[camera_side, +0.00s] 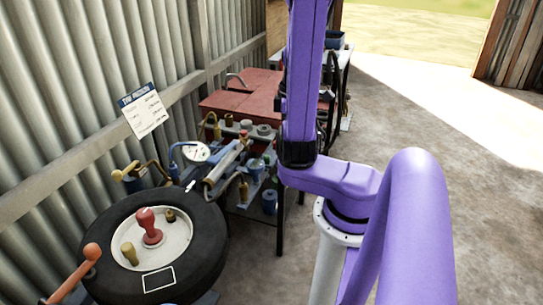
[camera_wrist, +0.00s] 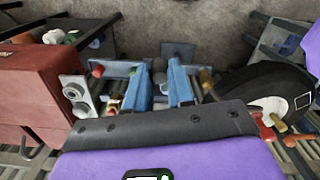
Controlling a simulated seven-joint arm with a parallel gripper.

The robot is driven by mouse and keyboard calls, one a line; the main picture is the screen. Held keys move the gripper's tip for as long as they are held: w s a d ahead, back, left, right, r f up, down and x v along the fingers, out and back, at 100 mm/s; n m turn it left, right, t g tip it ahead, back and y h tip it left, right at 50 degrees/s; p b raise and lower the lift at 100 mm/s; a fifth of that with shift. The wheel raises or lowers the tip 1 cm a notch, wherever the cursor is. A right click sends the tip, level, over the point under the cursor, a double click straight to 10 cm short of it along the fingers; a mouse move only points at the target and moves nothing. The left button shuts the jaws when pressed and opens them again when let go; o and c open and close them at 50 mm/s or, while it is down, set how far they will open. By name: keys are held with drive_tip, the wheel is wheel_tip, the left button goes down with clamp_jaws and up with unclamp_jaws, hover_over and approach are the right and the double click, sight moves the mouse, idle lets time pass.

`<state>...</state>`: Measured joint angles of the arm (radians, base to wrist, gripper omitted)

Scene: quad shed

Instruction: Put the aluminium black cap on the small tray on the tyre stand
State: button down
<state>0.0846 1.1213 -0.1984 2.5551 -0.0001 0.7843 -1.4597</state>
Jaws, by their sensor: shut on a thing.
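My gripper (camera_wrist: 160,82) shows in the wrist view as two blue fingers, shut on a small dark grey thing between them. It appears to be the black cap (camera_wrist: 174,72), though little of it shows. In the side view I cannot make out my gripper or the cap. The black tyre (camera_side: 207,240) lies flat at the lower left of the side view. A round pale tray (camera_side: 176,250) sits in its middle, holding a red knobbed piece (camera_side: 150,225) and two brass pieces (camera_side: 129,253). The tyre (camera_wrist: 268,82) is at the right of the wrist view, apart from my fingers.
A white rectangle outline (camera_side: 158,278) is on the tyre's near side. An orange-ended handle (camera_side: 92,252) rises at its left. The corrugated wall bounds the left. Concrete floor at right is clear.

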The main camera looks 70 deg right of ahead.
drive_tip(key=shift+s+d+m, duration=0.1)
drive_tip(key=shift+s+m, duration=0.2)
drive_tip(key=shift+s, duration=0.1)
drive_tip(key=shift+d+f, duration=0.1)
drive_tip(key=shift+w+d+f, duration=0.9)
drive_tip(key=shift+w+d, duration=0.55)
drive_tip(key=shift+w, duration=0.05)
hover_over(272, 155)
drive_tip(key=f, duration=0.7)
drive_tip(key=shift+s+a+f, duration=0.2)
drive_tip(key=shift+a, duration=0.1)
drive_tip(key=shift+w+d+f, duration=0.1)
drive_tip(key=shift+f, duration=0.85)
drive_tip(key=shift+w+d+f, duration=0.1)
drive_tip(key=shift+f, duration=0.8)
drive_tip(key=shift+f, duration=0.1)
drive_tip(key=c, duration=1.3)
unclamp_jaws()
drive_tip(key=shift+o, duration=0.2)
